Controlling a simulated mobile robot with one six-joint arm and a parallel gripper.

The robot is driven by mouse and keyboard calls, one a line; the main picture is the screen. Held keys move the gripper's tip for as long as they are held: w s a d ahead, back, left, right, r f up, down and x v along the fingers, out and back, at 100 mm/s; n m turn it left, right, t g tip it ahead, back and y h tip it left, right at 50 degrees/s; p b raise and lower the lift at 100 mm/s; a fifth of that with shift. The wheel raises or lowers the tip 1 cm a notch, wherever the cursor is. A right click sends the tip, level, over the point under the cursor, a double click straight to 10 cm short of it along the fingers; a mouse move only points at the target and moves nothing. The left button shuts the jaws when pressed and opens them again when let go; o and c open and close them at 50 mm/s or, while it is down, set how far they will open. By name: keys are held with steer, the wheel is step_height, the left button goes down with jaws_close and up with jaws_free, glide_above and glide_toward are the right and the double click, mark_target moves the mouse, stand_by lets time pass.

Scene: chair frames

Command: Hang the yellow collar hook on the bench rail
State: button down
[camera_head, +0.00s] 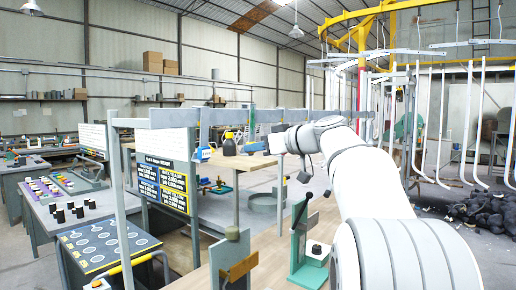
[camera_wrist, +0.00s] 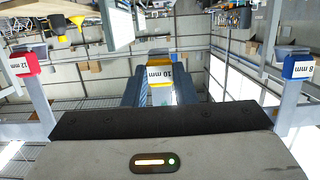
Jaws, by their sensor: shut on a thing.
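The yellow collar hook (camera_wrist: 159,73), labelled 10 mm, is between the two blue-grey fingers of my gripper (camera_wrist: 159,86) in the wrist view. The gripper is shut on it. I cannot tell whether the hook touches the rail. A blue collar hook (camera_head: 203,153) hangs from the rail left of my arm; a blue one labelled 8 mm (camera_wrist: 298,67) shows at the right in the wrist view.
A red collar hook (camera_wrist: 25,63) labelled 12 mm is at the left in the wrist view. Below the rail are a sign board (camera_head: 164,182), a green clamp stand (camera_head: 311,268) and a dark bottle (camera_head: 229,147). A yellow overhead frame with hanging white hooks stands at right.

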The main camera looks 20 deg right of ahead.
steer(key=shift+f+b, duration=0.5)
steer(key=c, duration=1.1)
jaws_free()
steer(key=b+v, duration=0.2)
steer(key=v, duration=0.6)
stand_by(0.7)
